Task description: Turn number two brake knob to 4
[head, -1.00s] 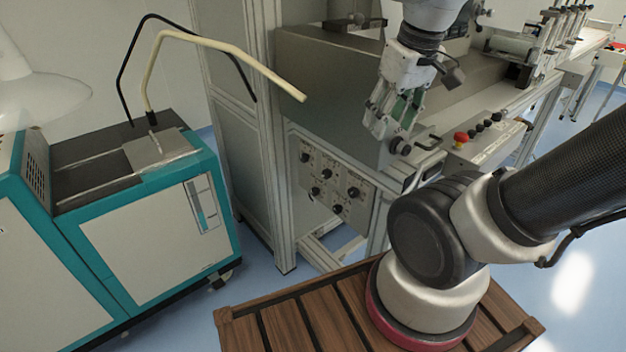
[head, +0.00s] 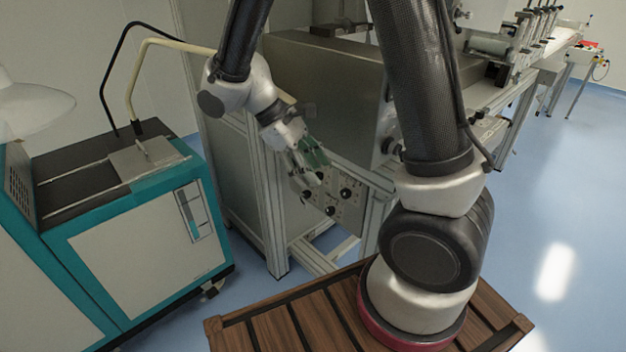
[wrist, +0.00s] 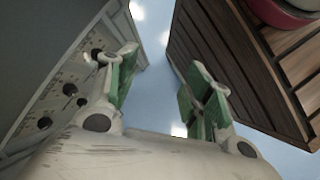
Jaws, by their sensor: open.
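The panel with several black knobs (head: 357,203) is on the machine's front below the grey housing. Knobs show at its right (head: 345,194) and lower edge (head: 330,210). My gripper (head: 311,186) is in front of the panel's left part, with green pads, and hides some knobs. In the wrist view the panel is at the left, with black knobs (wrist: 44,123) beside the left finger. My gripper (wrist: 163,65) is open there with nothing between its fingers. The labels are too small to read, so I cannot tell which knob is number two or its setting.
A teal and white cabinet (head: 140,240) stands at the left, with bent black and cream tubes above it. The grey housing (head: 330,95) and frame post (head: 272,225) stand close to my gripper. A wooden slatted platform (head: 270,330) is in front. Blue floor is open at the right.

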